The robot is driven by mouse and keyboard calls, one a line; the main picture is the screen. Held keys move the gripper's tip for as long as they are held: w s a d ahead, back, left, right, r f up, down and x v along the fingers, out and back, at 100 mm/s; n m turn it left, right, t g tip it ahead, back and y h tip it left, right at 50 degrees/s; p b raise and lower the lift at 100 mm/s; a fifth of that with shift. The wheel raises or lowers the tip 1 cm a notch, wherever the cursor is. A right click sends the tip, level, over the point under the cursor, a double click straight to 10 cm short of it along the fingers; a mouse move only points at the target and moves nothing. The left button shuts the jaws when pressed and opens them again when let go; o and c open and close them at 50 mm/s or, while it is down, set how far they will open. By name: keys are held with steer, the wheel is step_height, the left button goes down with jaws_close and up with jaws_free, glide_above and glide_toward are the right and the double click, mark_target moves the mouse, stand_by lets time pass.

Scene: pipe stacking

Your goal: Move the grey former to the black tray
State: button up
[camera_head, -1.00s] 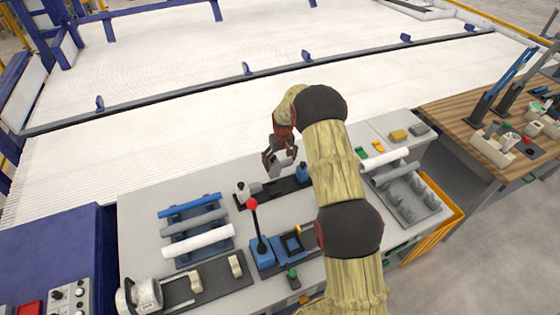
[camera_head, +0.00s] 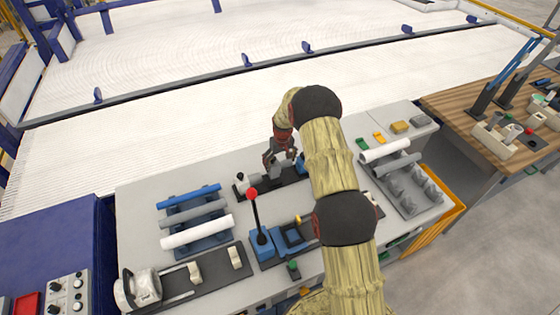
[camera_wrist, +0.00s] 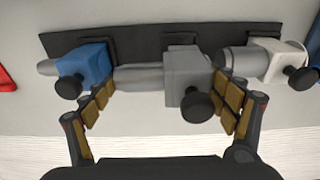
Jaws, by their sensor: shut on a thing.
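The grey former (camera_wrist: 182,78), a cylinder with a square block and black knob, is between the fingers of my gripper (camera_wrist: 165,105), which is shut on it. In the head view my gripper (camera_head: 280,157) is over the middle of the black tray (camera_head: 288,184), partly hidden by my arm. The black tray also shows behind the formers in the wrist view (camera_wrist: 140,40). A blue former (camera_wrist: 84,66) is left of the grey one and a white former (camera_wrist: 275,62) is right of it. I cannot tell whether the grey former touches the tray.
A rack with blue, grey and white pipes (camera_head: 195,215) lies at the left. A blue lever fixture with a red knob (camera_head: 252,194) stands in front of the tray. A second pipe rack (camera_head: 405,180) is at the right. The white conveyor bed (camera_head: 200,115) lies behind.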

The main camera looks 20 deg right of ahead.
mark_target(280, 168)
steer(key=shift+w+f+b, duration=0.1)
steer(key=shift+f+b, duration=1.3)
steer(key=shift+f, duration=0.55)
steer(key=o, duration=1.3)
steer(key=shift+o, duration=1.2)
steer(key=shift+f, duration=0.1)
steer(key=r, duration=0.4)
steer(key=s+r, duration=0.1)
steer(key=r, duration=0.7)
steer(key=shift+s, duration=0.3)
